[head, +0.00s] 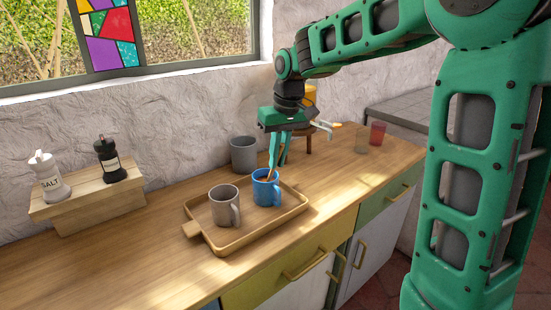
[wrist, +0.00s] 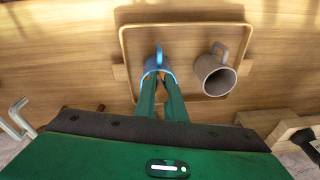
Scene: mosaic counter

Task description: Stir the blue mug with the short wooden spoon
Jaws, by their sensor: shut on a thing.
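The blue mug (head: 266,191) stands upright on the wooden tray (head: 297,212), toward its back right. It also shows in the wrist view (wrist: 157,63), partly hidden by my fingers. My gripper (head: 273,165) is right above the mug, fingers pointing down, shut on the short wooden spoon (head: 270,175). Only a small brown piece of the spoon shows, at the mug's mouth between my fingertips and the rim. Its lower end is hidden inside the mug.
A grey-brown mug (head: 223,206) stands on the tray left of the blue mug. A grey pot (head: 244,155) stands just behind the tray. A red cup (head: 377,133) stands farther right.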

